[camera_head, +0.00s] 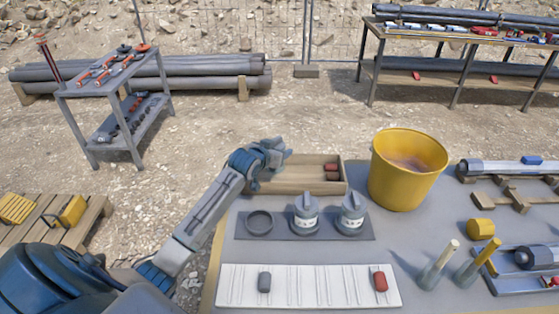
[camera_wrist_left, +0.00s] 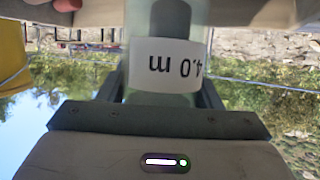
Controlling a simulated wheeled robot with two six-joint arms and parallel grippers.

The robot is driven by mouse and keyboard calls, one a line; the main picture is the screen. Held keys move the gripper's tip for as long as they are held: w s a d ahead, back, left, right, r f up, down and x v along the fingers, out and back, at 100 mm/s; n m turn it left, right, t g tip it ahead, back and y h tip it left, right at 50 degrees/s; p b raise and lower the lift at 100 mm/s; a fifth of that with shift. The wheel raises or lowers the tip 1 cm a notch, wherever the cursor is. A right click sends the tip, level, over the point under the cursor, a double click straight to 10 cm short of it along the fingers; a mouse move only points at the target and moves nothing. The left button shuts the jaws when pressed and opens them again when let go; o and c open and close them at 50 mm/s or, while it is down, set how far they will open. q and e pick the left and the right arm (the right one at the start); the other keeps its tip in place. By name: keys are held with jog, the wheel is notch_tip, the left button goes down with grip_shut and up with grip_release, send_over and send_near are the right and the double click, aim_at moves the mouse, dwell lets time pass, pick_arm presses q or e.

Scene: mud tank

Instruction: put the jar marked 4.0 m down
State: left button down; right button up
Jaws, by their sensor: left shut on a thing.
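My left gripper (camera_head: 277,156) is over the left end of an open wooden tray (camera_head: 293,188). It is shut on the jar marked 4.0 m (camera_wrist_left: 165,75), a pale jar with a white label, seen between the fingers in the left wrist view. The label appears upside down there, as does the whole scene, with sky at the bottom. In the head view I cannot make out the jar behind the gripper. My right gripper is not in view.
A yellow bucket (camera_head: 405,180) stands right of the tray. Red-ended items (camera_head: 332,168) lie in the tray's right end. Upright rods (camera_head: 440,262) stand at the right.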

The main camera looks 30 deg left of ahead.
pick_arm(q)
notch_tip(320, 180, down, 4)
jog(key=shift+r+p, duration=0.1)
jog(key=shift+p, duration=0.25)
jog(key=shift+f, duration=0.2)
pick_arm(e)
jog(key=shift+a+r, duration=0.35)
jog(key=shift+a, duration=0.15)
pick_arm(q)
jog(key=c, duration=0.9)
grip_release()
jog(key=shift+f, duration=0.2)
jog(key=o, duration=0.5)
jog(key=shift+c, duration=0.2)
jog(key=shift+r, duration=0.1)
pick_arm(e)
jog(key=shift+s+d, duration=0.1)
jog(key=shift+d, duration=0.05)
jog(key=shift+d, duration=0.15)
pick_arm(q)
jog(key=shift+s+r, duration=0.1)
jog(key=shift+s, duration=0.1)
jog(key=b+v, duration=0.1)
jog(key=v, duration=1)
jog(key=shift+s+r+b, duration=0.15)
jog(key=shift+s+b, duration=0.15)
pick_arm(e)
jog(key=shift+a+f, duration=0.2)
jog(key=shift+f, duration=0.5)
